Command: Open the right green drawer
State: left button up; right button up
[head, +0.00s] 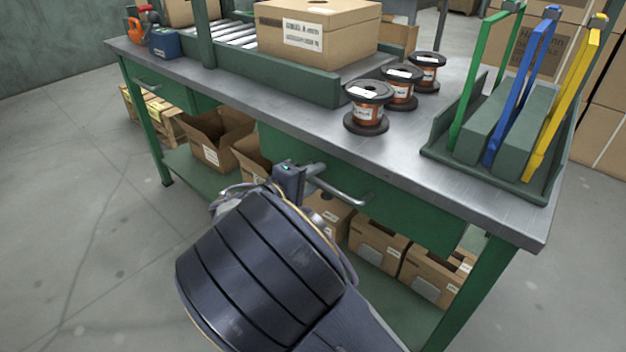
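The right green drawer (415,218) sits under the front edge of the workbench, and its front looks flush with the bench. Its grey bar handle (345,192) sticks out from the front. My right gripper (303,178) is at the left end of this handle, overlapping it in the head view. My wrist hides most of the fingers, so I cannot tell whether they are open or closed around the bar. A second green drawer (165,92) with its own handle is at the left end of the bench. My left gripper is not in view.
On the metal benchtop (270,100) stand several copper spools (367,112), a large cardboard box (318,38) and a green rack (505,165) with coloured frames. The floor (90,240) in front at left is clear.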

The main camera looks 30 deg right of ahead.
grip_shut()
